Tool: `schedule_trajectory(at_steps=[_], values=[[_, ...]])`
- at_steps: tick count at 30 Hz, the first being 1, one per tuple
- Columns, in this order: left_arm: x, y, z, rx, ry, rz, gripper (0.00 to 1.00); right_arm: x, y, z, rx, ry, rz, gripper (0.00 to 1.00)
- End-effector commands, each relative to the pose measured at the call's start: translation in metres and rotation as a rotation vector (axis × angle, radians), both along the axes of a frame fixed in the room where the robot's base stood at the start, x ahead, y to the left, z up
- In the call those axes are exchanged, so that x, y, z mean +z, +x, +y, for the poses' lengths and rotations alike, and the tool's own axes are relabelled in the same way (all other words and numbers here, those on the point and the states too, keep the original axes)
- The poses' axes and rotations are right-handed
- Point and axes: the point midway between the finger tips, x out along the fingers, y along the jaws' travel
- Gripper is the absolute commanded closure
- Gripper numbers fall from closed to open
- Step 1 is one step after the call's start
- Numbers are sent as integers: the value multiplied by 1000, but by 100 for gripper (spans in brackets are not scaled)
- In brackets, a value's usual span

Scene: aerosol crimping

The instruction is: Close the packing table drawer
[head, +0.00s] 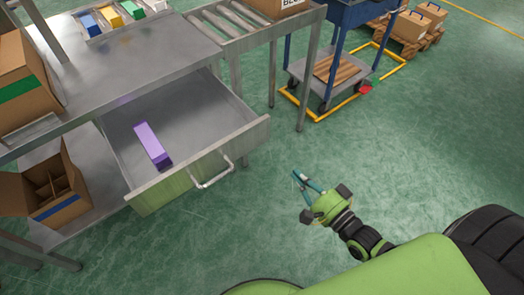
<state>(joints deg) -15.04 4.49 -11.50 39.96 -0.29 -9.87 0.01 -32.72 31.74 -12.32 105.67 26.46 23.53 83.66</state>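The packing table drawer (200,165) is pulled out from under the packing table (150,60). Its front has a pale metal bar handle (213,174). A purple box (150,145) lies inside the drawer. My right gripper (298,178) is to the right of the drawer front, apart from the handle, with its fingers pointing up and left. Its two fingers look spread with nothing between them. My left gripper is not in the view.
An open cardboard box (60,200) with dividers sits on the lower shelf left of the drawer. A roller conveyor (225,20) adjoins the table. A blue cart (330,70) stands inside a yellow floor outline. The green floor right of the drawer is clear.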

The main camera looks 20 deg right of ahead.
Motion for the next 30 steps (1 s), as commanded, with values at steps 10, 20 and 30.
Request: schedule_trajectory(at_steps=[10, 20, 30], values=[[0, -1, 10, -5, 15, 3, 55, 6, 48, 16, 2, 19, -12, 100], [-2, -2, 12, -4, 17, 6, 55, 5, 110, 37, 2, 16, -8, 100], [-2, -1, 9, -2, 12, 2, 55, 4, 133, 44, 3, 15, -5, 100]])
